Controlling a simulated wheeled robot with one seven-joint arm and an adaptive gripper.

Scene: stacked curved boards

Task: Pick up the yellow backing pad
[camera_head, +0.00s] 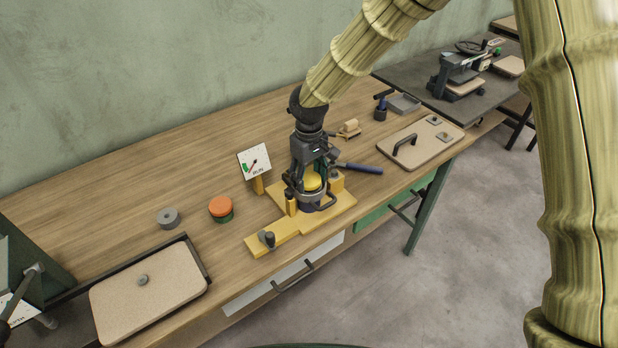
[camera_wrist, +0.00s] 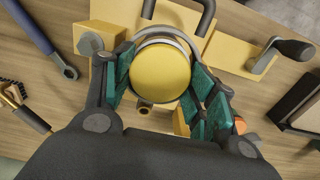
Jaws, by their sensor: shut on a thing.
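The yellow backing pad (camera_head: 313,182) is a round yellow disc at the yellow fixture on the workbench. In the wrist view the yellow backing pad (camera_wrist: 160,78) lies between the green finger pads, inside a grey ring. My gripper (camera_head: 313,174) points down over the fixture. In the wrist view my gripper (camera_wrist: 162,88) has its fingers closed on the pad from both sides. The yellow fixture (camera_head: 283,234) has a dark handle and a knob (camera_head: 267,238). Whether the pad is clear of the ring cannot be told.
A RUN sign (camera_head: 254,161) stands left of the fixture. An orange-topped puck (camera_head: 221,208) and a grey disc (camera_head: 168,217) lie farther left. A blue-handled tool (camera_head: 362,168) lies to the right, near a board with a handle (camera_head: 421,144). The bench behind the fixture is mostly clear.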

